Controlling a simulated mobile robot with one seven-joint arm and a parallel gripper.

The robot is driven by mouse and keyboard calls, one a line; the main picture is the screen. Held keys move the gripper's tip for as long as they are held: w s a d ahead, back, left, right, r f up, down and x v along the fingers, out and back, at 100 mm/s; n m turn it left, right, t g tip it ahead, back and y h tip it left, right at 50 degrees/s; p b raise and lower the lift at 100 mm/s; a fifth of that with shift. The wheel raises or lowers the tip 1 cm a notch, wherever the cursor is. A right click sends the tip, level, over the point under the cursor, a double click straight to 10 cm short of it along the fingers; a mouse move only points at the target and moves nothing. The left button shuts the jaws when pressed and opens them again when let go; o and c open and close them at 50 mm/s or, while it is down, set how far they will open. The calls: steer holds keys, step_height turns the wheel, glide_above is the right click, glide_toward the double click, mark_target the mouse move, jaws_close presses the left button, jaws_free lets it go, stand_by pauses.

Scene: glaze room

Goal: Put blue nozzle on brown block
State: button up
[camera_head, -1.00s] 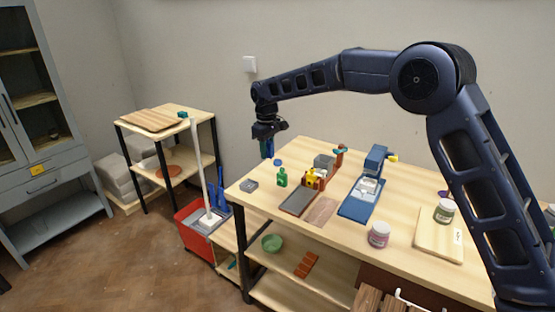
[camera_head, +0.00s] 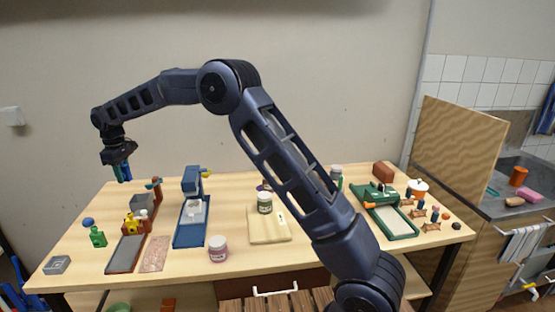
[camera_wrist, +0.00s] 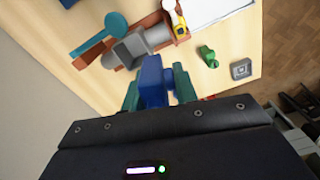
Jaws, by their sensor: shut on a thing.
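My gripper (camera_head: 122,172) is at the far left in the head view, raised above the back left part of the table. In the wrist view, its teal fingers (camera_wrist: 156,92) are shut on the blue nozzle (camera_wrist: 152,80), which points away from the palm. The nozzle shows only as a small blue piece in the head view (camera_head: 127,172). A brown block (camera_head: 384,172) stands at the back right of the table in the head view, far from my gripper and with a bare-looking top.
The wooden table (camera_head: 325,245) holds a blue machine (camera_head: 190,215), a green machine (camera_head: 392,215), a pink-labelled jar (camera_head: 217,249), a dark-lidded jar (camera_head: 264,202) and a pale board (camera_head: 270,228). Several small figures stand near the right edge. A tall wooden panel (camera_head: 455,165) rises beyond it.

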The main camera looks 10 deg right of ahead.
steer(key=w+d+r+m, duration=0.2)
steer(key=w+d+m, duration=0.2)
steer(key=w+d, duration=1.9)
steer(key=w+d+r+m, duration=0.15)
steer(key=w+d, duration=0.25)
steer(key=d, duration=1.2)
steer(key=w+d+m, duration=0.2)
steer(key=w+d, duration=0.2)
steer(key=d, duration=1.2)
steer(key=w+d+m, duration=0.2)
steer(key=w+d, duration=0.1)
steer(key=d, duration=1.3)
step_height(320, 180, up, 2)
steer(key=m, duration=0.6)
glide_above(384, 167)
step_height(384, 167, down, 19)
steer(key=shift+w+f, duration=0.1)
steer(key=shift+f, duration=0.15)
